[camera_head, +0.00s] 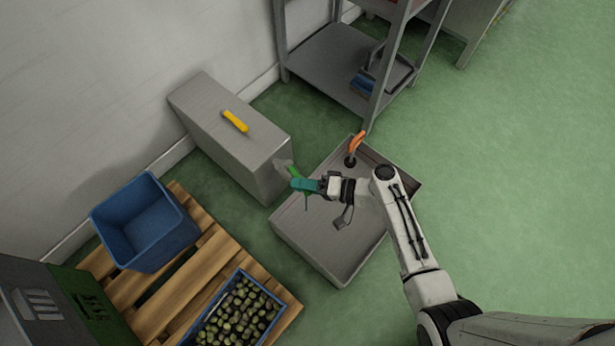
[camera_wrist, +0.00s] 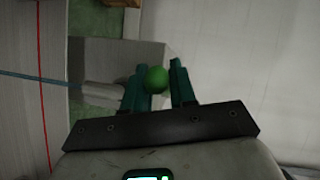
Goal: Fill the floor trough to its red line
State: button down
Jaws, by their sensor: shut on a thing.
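The floor trough (camera_head: 315,250) is a wide, shallow grey metal tray on the green floor. Its red line (camera_wrist: 42,85) runs along a pale wall at the left of the wrist view. A grey metal tank (camera_head: 235,140) stands beside it, with a grey spout (camera_wrist: 103,94) low on its end. My gripper (camera_head: 300,183) is over the trough's edge at the tank's end. Its teal fingers are shut on a round green knob (camera_wrist: 156,79) by the spout. A thin blue line (camera_wrist: 55,79) runs left from near the spout; I cannot tell whether it is water. The water level is unclear.
An orange handle (camera_head: 357,143) stands over a dark round fitting (camera_head: 350,161) at the trough's far corner. A yellow handle (camera_head: 235,121) is on the tank. A pallet (camera_head: 215,250) with blue crates is at left, a metal shelf (camera_head: 330,60) behind. Floor at right is clear.

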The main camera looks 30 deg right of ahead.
jog(key=w+a+m+t+h, duration=0.2)
jog(key=a+m+t+h, duration=0.2)
jog(key=m+h, duration=0.5)
jog(key=shift+a+t+h+b, duration=0.45)
jog(key=shift+a+h, duration=0.4)
jog(key=shift+h, duration=0.25)
jog(key=shift+w, duration=0.1)
jog(key=c, duration=1.1)
grip_release()
jog(key=v, duration=1)
jog(key=shift+s, duration=0.4)
